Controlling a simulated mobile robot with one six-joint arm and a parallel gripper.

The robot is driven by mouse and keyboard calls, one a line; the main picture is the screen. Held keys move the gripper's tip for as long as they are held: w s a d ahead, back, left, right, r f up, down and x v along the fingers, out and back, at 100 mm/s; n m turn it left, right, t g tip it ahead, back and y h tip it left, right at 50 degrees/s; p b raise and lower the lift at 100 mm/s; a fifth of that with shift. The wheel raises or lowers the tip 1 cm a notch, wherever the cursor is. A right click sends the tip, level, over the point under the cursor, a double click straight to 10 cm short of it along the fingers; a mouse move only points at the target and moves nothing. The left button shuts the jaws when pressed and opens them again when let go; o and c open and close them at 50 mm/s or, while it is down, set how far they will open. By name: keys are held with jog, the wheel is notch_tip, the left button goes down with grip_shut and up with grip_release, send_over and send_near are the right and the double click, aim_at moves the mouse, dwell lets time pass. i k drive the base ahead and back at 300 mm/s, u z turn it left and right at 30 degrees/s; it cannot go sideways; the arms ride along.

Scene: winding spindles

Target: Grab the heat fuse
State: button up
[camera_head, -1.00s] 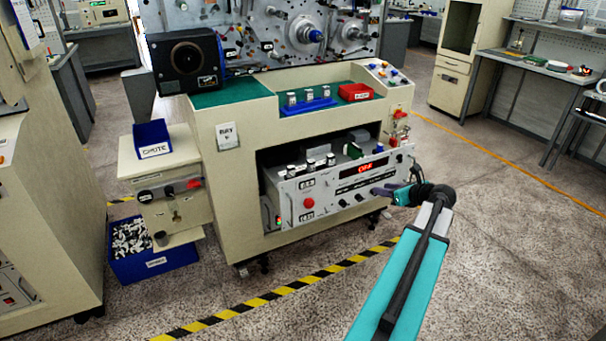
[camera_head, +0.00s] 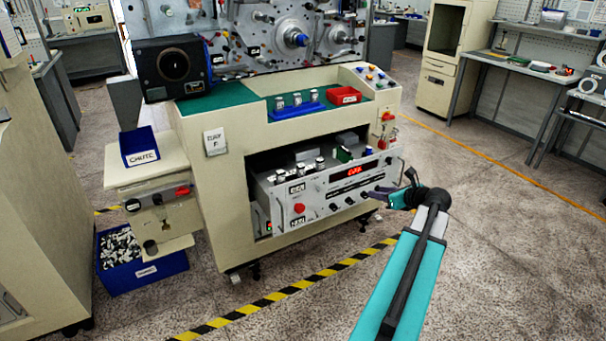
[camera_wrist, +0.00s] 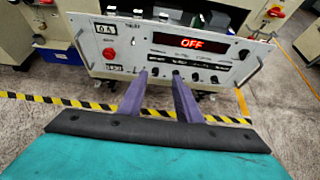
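I cannot tell for sure which part is the heat fuse. Several small cylindrical parts with pale and dark bands (camera_head: 301,168) stand on top of a pulled-out instrument unit (camera_head: 345,192) in the cream machine. A green part (camera_head: 344,154) and small blue parts stand farther right on it. My gripper (camera_head: 370,193) is in front of the unit's front panel, toward its right side. In the wrist view, its two purple fingers (camera_wrist: 160,75) are apart with nothing between them, pointing at the panel's lower edge. The red display (camera_wrist: 192,42) there reads OFF.
The cream machine (camera_head: 235,185) surrounds the unit. On its green top are a blue holder (camera_head: 297,110) with several cylinders and a red bin (camera_head: 344,96). A blue CHUTE bin (camera_head: 139,147) stands left. Open floor with striped tape (camera_head: 310,283) lies in front.

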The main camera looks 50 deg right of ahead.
aim_at(300, 169)
jog(key=i, duration=0.9)
jog(key=u, duration=0.05)
